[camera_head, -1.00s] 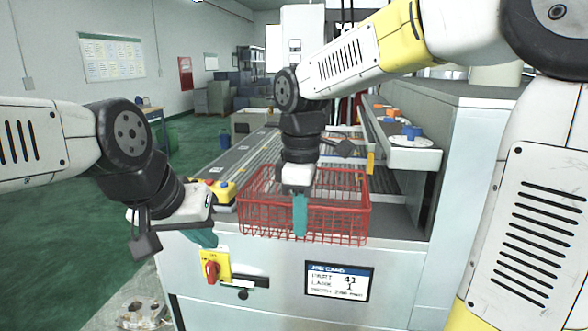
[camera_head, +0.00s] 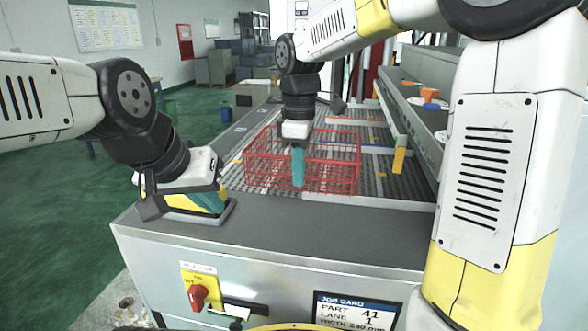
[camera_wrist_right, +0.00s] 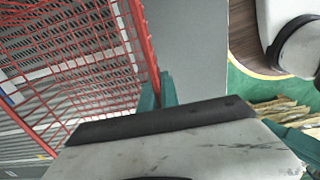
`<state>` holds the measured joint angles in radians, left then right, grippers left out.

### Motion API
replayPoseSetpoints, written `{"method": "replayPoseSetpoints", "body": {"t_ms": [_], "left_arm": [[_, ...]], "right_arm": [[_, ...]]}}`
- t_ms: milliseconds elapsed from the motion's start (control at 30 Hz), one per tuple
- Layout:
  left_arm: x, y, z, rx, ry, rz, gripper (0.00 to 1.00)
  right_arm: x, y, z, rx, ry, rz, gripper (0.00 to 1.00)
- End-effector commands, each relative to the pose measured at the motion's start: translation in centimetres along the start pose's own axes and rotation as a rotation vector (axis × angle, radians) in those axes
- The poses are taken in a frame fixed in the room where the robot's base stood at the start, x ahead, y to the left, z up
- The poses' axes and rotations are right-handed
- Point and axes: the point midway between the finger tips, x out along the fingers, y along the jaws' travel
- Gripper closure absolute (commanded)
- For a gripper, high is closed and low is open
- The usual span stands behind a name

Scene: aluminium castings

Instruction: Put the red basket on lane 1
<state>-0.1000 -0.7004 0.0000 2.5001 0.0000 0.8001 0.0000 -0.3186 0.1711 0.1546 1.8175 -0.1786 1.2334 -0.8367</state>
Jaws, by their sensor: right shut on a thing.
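The red wire basket (camera_head: 333,178) is over the near part of the grey roller bed (camera_head: 400,190) in the head view. I cannot tell if it touches the bed. My right gripper (camera_head: 298,168) points down and is shut on the basket's near rim. In the right wrist view the red rim (camera_wrist_right: 145,45) runs up to the teal fingers (camera_wrist_right: 158,92). My left gripper (camera_head: 212,200) is low at the front left corner of the machine top, apart from the basket; its jaw gap is hidden. No lane numbers are readable on the bed.
A job card screen (camera_head: 355,312) reads part 41, lane 1, width 240 mm. A red and yellow switch (camera_head: 198,296) is on the front panel. A side shelf with orange and blue parts (camera_head: 430,95) runs along the right.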

Motion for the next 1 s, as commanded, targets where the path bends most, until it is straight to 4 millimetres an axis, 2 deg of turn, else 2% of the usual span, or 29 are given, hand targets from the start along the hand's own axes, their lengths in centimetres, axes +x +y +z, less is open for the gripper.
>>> {"method": "replayPoseSetpoints", "body": {"t_ms": [33, 200, 333, 567, 800, 1000], "left_arm": [[0.0, 0.0, 0.0, 0.0, 0.0, 0.0, 1.0], [0.0, 0.0, 0.0, 0.0, 0.0, 0.0, 1.0], [0.0, 0.0, 0.0, 0.0, 0.0, 0.0, 1.0], [0.0, 0.0, 0.0, 0.0, 0.0, 0.0, 1.0], [0.0, 0.0, 0.0, 0.0, 0.0, 0.0, 1.0], [0.0, 0.0, 0.0, 0.0, 0.0, 0.0, 1.0]], "right_arm": [[0.2, 1.4, -0.6, 0.001, 0.0, 0.0, 1.0], [0.5, 5.2, -2.0, 0.0, 0.001, 0.002, 1.0], [0.7, 6.9, -2.7, 0.0, 0.001, 0.002, 1.0], [0.8, 8.3, -3.2, 0.0, 0.001, 0.003, 1.0], [4.1, 8.3, -3.2, -0.001, -0.001, 0.001, 1.0], [4.3, 8.3, -3.2, 0.0, 0.001, 0.003, 1.0]]}}
